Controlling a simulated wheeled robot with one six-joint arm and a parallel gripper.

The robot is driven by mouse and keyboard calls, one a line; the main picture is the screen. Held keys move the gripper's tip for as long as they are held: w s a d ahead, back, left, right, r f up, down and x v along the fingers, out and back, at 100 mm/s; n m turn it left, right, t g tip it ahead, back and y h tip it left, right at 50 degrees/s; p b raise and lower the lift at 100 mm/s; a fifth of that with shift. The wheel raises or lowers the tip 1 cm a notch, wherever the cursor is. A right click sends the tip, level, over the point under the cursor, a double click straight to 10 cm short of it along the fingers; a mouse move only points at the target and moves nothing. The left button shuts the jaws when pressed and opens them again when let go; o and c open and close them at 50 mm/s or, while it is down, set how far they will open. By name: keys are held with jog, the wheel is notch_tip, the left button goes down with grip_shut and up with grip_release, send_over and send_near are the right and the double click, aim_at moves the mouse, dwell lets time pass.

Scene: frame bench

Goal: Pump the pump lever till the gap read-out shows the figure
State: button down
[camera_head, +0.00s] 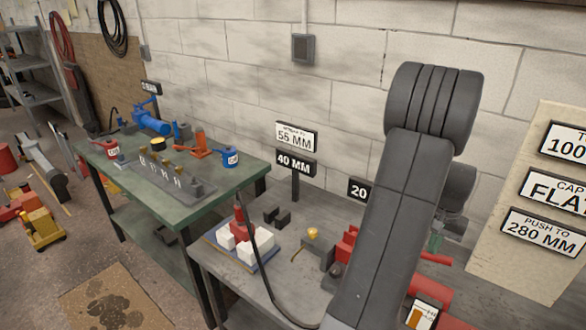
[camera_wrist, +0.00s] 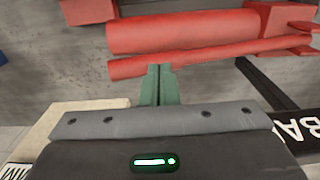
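The pump lever, a thin red bar, crosses the wrist view (camera_wrist: 200,57) beside the thicker red pump cylinder (camera_wrist: 180,32). In the head view a red bar end (camera_head: 437,259) shows right of my arm, with part of the red pump body (camera_head: 452,297) below. My gripper's green fingers (camera_wrist: 158,70) are together; their tips are at the lever's edge. I cannot tell whether they touch it. The fingers also show in the head view (camera_head: 435,242), partly hidden. The gap read-out (camera_head: 295,163) shows 40 MM, under a card (camera_head: 297,137) reading 55 MM.
A red spreader (camera_head: 239,222) stands among white blocks on a blue-edged board, with a black hose running toward the pump side. Another sign (camera_head: 358,191) reads 20, partly hidden by my arm. A green bench (camera_head: 195,206) with tools is at left. A sign board (camera_head: 520,255) stands right.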

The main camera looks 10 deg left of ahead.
aim_at(430, 257)
notch_tip(430, 257, down, 5)
jog(key=b, duration=0.3)
jog(key=shift+f, duration=0.15)
notch_tip(430, 257, up, 9)
jog(key=p, duration=0.6)
jog(key=shift+f, duration=0.3)
dwell(1.9)
dwell(0.8)
notch_tip(430, 257, down, 8)
jog(key=b, duration=0.5)
jog(key=shift+s+f, duration=0.1)
notch_tip(430, 257, up, 8)
jog(key=p, duration=0.5)
dwell(0.6)
